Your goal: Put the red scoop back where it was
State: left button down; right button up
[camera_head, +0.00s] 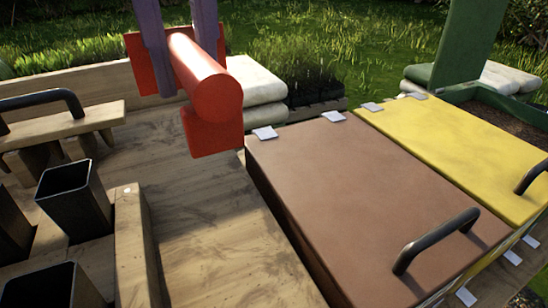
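The red scoop (212,95) hangs in the air at the upper left, above the wooden worktop, with its round part toward me. Two purple fingers come down from the top edge, left of centre, one on each side of the red round part. I take them as my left gripper (186,72), closed on the scoop; its wrist and arm are out of frame. My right gripper is not in view. The worktop (215,245) below the scoop is bare.
Black square open tubes (75,195) stand at left, beside a wooden piece with a dark handle (45,100). A brown lid (365,180) and a yellow lid (460,150), both shut, fill the right. A green lid (470,40) stands open over soil.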

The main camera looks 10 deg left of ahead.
pick_arm(q)
send_over(224, 251)
notch_tip(224, 251, down, 14)
jog(key=shift+f, duration=2.9)
jog(key=shift+f, duration=0.2)
jog(key=c, duration=0.7)
grip_release()
jog(key=shift+r, duration=0.1)
jog(key=shift+c, duration=0.2)
jog(key=shift+r, duration=0.45)
notch_tip(224, 251, up, 11)
jog(key=shift+r, duration=0.2)
